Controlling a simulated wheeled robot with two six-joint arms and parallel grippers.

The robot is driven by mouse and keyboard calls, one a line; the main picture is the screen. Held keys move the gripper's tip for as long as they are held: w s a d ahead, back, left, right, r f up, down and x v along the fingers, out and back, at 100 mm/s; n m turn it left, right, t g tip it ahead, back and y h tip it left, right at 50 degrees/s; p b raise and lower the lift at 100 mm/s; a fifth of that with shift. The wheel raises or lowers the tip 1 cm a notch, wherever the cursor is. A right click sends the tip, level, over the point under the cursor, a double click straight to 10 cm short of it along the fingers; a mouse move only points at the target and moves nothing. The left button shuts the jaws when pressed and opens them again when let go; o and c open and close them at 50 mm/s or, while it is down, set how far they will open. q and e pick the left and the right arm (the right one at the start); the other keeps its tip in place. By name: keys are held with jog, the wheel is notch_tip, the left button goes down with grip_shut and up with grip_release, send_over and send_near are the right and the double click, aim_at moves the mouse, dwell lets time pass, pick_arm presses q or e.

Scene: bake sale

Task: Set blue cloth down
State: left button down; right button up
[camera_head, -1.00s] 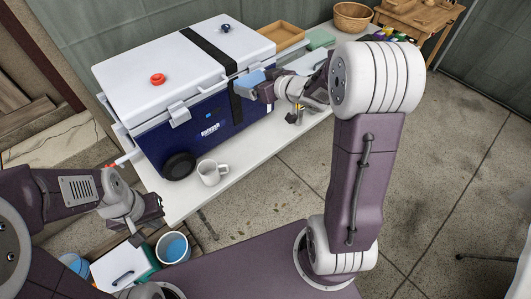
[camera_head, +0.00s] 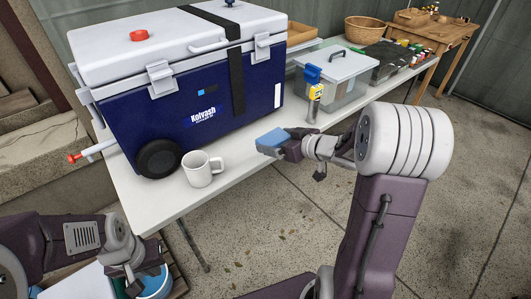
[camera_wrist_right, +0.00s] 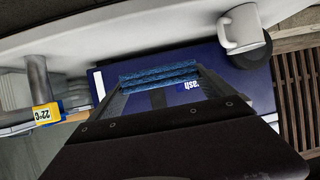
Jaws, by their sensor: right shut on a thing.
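The blue cloth (camera_head: 270,139) is a small folded pad in the head view. My right gripper (camera_head: 283,146) is shut on it and holds it near the table's front edge, in front of the cooler's right end. Whether the cloth touches the table cannot be told. In the right wrist view the cloth (camera_wrist_right: 158,75) shows as stacked blue layers between the fingers. My left gripper (camera_head: 138,277) is low at the left, below the table edge and apart from the cloth; its jaw opening is unclear.
A blue cooler (camera_head: 215,95) with a white lid fills the table's left part. A white mug (camera_head: 198,173) stands before it. A yellow thermometer (camera_head: 314,93) and a clear box (camera_head: 340,66) stand to the right. White table (camera_head: 240,165) is bare around the cloth. A blue bucket (camera_head: 156,285) is below.

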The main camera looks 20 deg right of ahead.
jog(key=b, duration=0.6)
send_over(251, 154)
jog(key=f, duration=0.7)
jog(key=shift+s+d, duration=0.2)
jog(key=shift+d, duration=0.05)
jog(key=shift+w+a, duration=0.15)
jog(key=shift+w, duration=0.15)
notch_tip(251, 154, down, 4)
jog(key=b, duration=0.3)
jog(key=shift+f, duration=0.2)
jog(key=shift+s+r, duration=0.1)
jog(key=shift+r, duration=0.15)
jog(key=o, duration=0.9)
jog(key=shift+f, duration=0.2)
jog(key=shift+o, duration=0.6)
